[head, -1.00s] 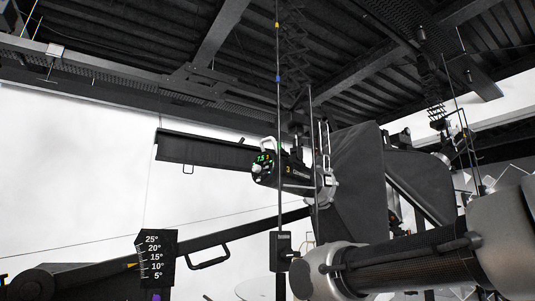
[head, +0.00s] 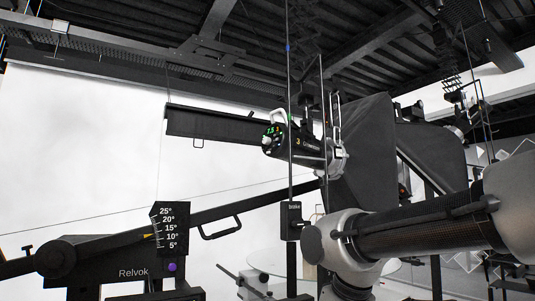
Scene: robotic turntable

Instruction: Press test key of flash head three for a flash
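Flash head three (head: 305,146) is a black cylinder marked with a 3, hung above the middle of the head view. Its back panel (head: 273,139) faces left toward me and shows lit green and orange digits, small keys and a pale knob. Single keys are too small to tell apart. A big black softbox (head: 362,150) is fixed to its right end. My arm reaches in from the right, below the flash head and apart from it in the picture. My gripper is not visible.
A tilting boom with an angle scale (head: 170,228) crosses the lower left. Ceiling beams run overhead.

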